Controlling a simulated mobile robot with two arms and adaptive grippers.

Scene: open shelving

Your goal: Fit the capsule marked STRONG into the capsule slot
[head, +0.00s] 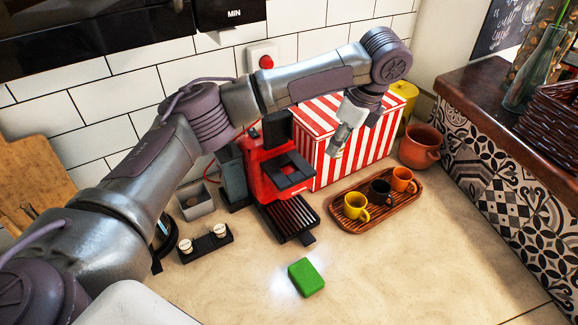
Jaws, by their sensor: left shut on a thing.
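The red coffee machine (268,162) stands left of the striped box, with a black top and a black drip grille in front. I cannot make out its capsule slot clearly. A small black holder (205,246) left of the machine carries two pale capsules, one at its left end (186,246) and one at its right (219,230); their markings are too small to read. My left gripper (338,146) points down in front of the striped box, right of the machine and apart from it. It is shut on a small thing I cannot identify. My right gripper is out of view.
A wooden tray (338,217) holds a yellow, a black and an orange cup. A red-and-white striped box (315,170) stands behind my gripper. A green sponge (306,277) lies in front on clear counter. A grey bin (195,203) and terracotta pot (421,147) stand farther back.

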